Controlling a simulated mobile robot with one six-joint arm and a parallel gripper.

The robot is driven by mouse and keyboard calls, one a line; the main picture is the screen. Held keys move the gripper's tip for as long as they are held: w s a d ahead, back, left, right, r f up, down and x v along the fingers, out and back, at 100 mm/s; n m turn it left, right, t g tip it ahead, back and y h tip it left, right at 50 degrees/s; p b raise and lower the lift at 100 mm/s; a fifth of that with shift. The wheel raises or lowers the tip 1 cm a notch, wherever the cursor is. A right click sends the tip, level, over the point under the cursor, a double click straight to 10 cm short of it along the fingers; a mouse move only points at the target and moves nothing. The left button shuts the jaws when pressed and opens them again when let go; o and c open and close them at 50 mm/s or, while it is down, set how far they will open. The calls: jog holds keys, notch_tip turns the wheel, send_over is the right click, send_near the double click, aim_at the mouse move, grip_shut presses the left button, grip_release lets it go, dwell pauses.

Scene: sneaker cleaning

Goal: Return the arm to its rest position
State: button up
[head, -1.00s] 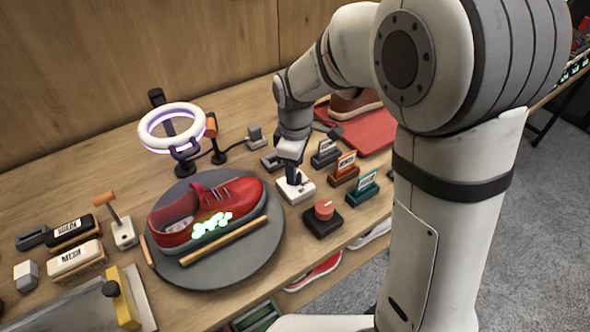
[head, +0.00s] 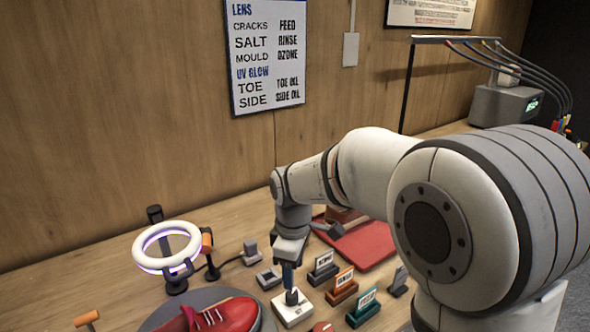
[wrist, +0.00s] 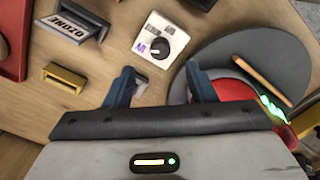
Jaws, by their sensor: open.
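My gripper (head: 289,277) is open and empty, pointing down above a white switch box (head: 292,310) on the bench. In the wrist view my gripper (wrist: 159,78) shows two blue fingers spread apart. The white box (wrist: 150,50), with a dark round knob and a "UV" mark, lies beyond the fingertips, with nothing between the fingers. My arm reaches over the bench, bent at the elbow. A red shoe (head: 232,317) on a grey turntable (wrist: 285,50) is partly cut off in the head view and partly hidden by my gripper in the wrist view.
A glowing ring light (head: 167,246) stands left of my gripper. Labelled blocks, orange (head: 342,290) and teal (head: 364,312), stand close at its right. A red mat (head: 365,245) lies behind them. A wall chart (head: 265,55) hangs above; a grey machine (head: 505,103) stands back right.

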jog(key=s+d+r+m+t, duration=0.2)
jog(key=s+d+r+m, duration=0.1)
jog(key=s+d+m, duration=1.1)
jog(key=shift+s+d+m+t, duration=0.3)
jog(key=shift+s+d, duration=0.65)
jog(key=shift+s, duration=0.05)
